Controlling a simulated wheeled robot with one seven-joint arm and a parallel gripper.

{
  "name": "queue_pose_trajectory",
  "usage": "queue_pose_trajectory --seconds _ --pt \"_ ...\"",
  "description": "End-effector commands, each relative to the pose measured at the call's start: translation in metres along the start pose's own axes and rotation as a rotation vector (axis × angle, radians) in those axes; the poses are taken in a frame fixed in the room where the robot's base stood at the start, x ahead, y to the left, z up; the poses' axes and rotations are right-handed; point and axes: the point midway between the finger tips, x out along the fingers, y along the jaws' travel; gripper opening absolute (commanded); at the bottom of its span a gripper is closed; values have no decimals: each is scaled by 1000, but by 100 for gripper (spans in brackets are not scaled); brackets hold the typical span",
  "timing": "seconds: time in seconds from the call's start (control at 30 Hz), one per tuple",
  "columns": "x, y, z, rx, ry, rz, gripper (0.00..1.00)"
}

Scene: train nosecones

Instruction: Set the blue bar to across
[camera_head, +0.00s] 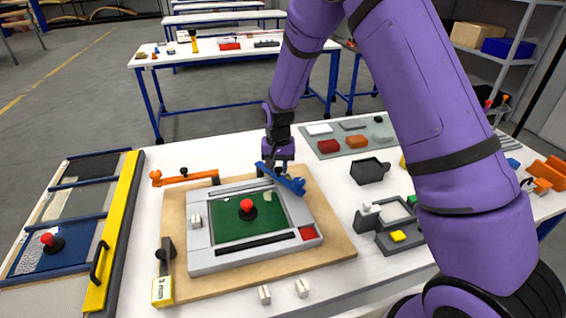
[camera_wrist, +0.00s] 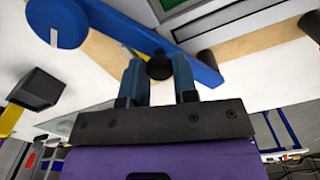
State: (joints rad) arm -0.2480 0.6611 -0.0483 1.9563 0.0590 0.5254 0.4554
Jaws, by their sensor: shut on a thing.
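The blue bar (camera_head: 282,179) lies slantwise over the far right corner of the grey frame (camera_head: 199,250), which surrounds a green panel (camera_head: 233,230). In the wrist view the blue bar (camera_wrist: 180,45) has a broad round end at upper left and a small black knob (camera_wrist: 159,67) on its side. My gripper (camera_head: 275,163) is at the bar, at the frame's far edge. In the wrist view my gripper (camera_wrist: 158,75) has its two fingers on either side of the black knob, shut on it. The gripper partly hides the bar in the head view.
An orange bar (camera_head: 183,177) lies left of the gripper. A dark bar with a yellow end (camera_head: 163,291) is at the board's near left. A red knob (camera_head: 247,205) stands on the green panel. A black bin (camera_head: 370,171) and a grey fixture (camera_head: 388,243) stand right.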

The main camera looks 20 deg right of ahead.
Motion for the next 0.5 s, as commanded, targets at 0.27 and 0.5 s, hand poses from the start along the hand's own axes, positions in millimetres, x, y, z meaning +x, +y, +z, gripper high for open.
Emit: queue_pose_trajectory --seconds 0.27,0.5 --pt "0 -18 14 238 1 0 0" --pt "0 -31 20 391 1 -1 0"
